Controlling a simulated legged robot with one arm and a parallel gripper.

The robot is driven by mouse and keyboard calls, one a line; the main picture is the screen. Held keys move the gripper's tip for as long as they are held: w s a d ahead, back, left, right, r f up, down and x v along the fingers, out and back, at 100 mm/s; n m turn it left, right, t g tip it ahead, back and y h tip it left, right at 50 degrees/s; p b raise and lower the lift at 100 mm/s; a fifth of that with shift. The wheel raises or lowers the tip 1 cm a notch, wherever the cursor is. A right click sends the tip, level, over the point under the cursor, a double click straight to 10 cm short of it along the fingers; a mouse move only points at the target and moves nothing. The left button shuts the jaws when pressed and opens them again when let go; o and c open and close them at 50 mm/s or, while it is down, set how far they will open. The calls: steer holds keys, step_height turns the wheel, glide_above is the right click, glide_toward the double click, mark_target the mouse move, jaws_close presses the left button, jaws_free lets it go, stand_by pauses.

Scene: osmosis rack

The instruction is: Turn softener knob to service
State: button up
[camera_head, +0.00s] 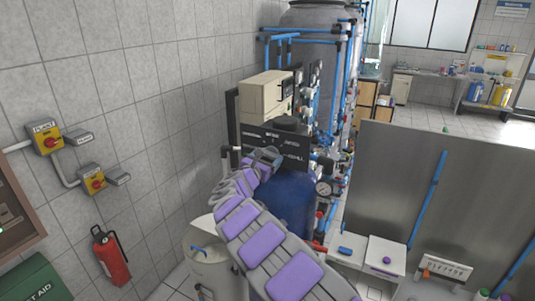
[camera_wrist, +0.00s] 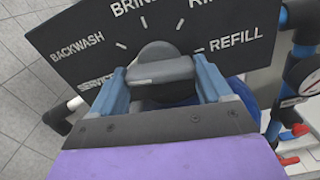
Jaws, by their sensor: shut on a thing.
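The softener's black label plate (camera_wrist: 78,30) fills the top of the wrist view, with BACKWASH, SERVICE, REFILL and partly cut-off labels around a dial. The dark grey knob (camera_wrist: 160,68) sits at the dial's centre, its raised bar lying roughly level across the picture. My gripper (camera_wrist: 160,82) is shut on the knob, with one blue finger at each end of the bar. The left finger lies beside the SERVICE label and partly covers it. Which mark the knob points to cannot be told. In the head view my gripper (camera_head: 266,157) is at the plate (camera_head: 275,137) above the blue softener tank (camera_head: 292,195).
Blue pipes and a pressure gauge (camera_head: 324,188) stand right of the tank. A white container (camera_head: 208,268) stands at lower left of the arm. A metal panel (camera_head: 440,180) closes off the right. A fire extinguisher (camera_head: 111,256) hangs on the left wall.

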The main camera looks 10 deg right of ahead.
steer(key=shift+f+n+p, duration=0.3)
steer(key=shift+n+p, duration=0.15)
steer(key=shift+n, duration=0.45)
steer(key=shift+f, duration=0.15)
steer(key=o, duration=1)
steer(key=shift+w, duration=0.25)
steer(key=b+v, duration=0.3)
steer(key=v, duration=1.4)
steer(key=shift+s+a, duration=0.2)
steer(key=shift+a, duration=0.05)
